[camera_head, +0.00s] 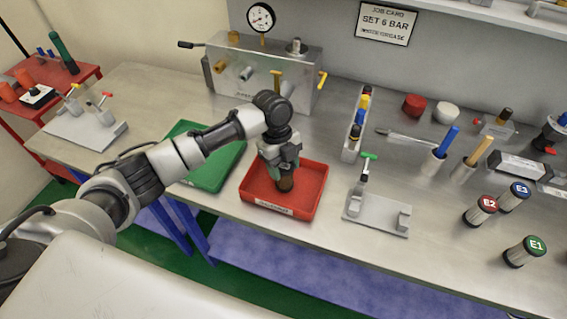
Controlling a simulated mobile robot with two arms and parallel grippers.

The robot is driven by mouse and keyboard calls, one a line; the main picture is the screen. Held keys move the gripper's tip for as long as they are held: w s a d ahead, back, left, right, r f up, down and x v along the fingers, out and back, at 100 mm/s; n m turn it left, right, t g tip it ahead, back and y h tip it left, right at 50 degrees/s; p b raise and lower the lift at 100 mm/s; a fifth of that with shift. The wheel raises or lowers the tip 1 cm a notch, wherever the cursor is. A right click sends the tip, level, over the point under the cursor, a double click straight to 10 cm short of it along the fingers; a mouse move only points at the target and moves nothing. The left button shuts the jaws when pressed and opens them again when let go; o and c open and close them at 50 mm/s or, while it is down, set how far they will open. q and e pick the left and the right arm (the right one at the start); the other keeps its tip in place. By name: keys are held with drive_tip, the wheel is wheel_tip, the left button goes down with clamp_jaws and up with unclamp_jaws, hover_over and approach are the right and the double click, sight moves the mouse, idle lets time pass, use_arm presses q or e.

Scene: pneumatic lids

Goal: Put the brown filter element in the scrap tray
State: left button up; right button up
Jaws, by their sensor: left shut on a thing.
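The brown filter element (286,184) is a small dark brown cylinder, upright at the fingertips of my left gripper (285,174). My left gripper points down and is shut on it. Both are over the red scrap tray (251,206), inside its outline in the head view. I cannot tell whether the element's lower end touches the tray floor. The tray has a pale label on its front wall and looks otherwise empty. My right gripper is not in view.
A green tray (208,178) lies left of the red one, partly behind my arm. A grey fixture (376,215) with a green-handled tool stands to the right. Labelled cylinders (481,209) stand farther right.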

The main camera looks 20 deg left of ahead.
use_arm(q)
drive_tip(key=o, duration=0.9)
drive_tip(key=shift+o, duration=0.2)
drive_tip(key=shift+r, duration=0.1)
drive_tip(key=b+v, duration=0.2)
drive_tip(key=v, duration=1)
